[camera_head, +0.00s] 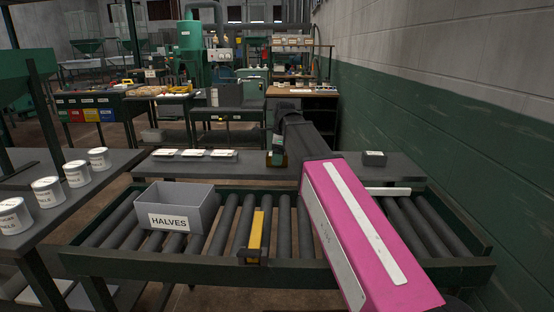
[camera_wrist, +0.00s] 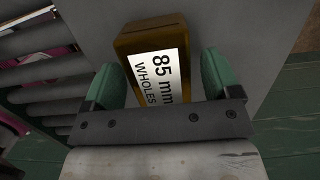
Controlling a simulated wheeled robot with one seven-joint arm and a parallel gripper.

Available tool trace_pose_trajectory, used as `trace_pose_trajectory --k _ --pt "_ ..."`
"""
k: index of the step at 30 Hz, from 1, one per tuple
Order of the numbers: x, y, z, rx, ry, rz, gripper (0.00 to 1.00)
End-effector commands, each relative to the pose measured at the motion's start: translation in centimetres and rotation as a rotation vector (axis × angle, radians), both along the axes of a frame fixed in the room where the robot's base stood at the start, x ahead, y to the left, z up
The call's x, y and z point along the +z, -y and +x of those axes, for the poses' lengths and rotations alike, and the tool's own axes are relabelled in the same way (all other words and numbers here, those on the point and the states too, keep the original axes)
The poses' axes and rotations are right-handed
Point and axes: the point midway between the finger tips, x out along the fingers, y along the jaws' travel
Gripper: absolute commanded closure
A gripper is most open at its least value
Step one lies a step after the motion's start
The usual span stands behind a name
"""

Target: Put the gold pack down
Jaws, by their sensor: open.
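The gold pack (camera_wrist: 152,38), with a white label reading "85 mm WHOLES", lies between the two green fingers of my gripper (camera_wrist: 160,62) in the wrist view. The gripper is open, with one finger on each side of the pack. A grey surface shows around the pack. In the head view, my gripper (camera_head: 277,149) is over the dark bench (camera_head: 332,169) behind the roller conveyor, and a little of the gold pack (camera_head: 284,160) shows at its fingers. The fingers hide part of the pack there. I cannot tell whether either finger touches it.
A grey bin marked HALVES (camera_head: 203,206) and a yellow bar (camera_head: 256,231) are on the roller conveyor (camera_head: 285,222). Several pale flat items (camera_head: 194,153) lie on the bench left of my gripper, and a dark box (camera_head: 374,158) stands right. White tins (camera_head: 76,173) line the left table.

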Motion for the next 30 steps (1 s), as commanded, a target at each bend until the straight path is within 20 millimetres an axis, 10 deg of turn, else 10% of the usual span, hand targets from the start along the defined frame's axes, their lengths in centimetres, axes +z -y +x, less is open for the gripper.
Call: trace_pose_trajectory --k 18,30 --pt "9.9 1.4 0.0 0.000 0.002 0.001 0.17" --pt "11.0 1.7 -0.1 0.000 0.001 0.000 0.17"
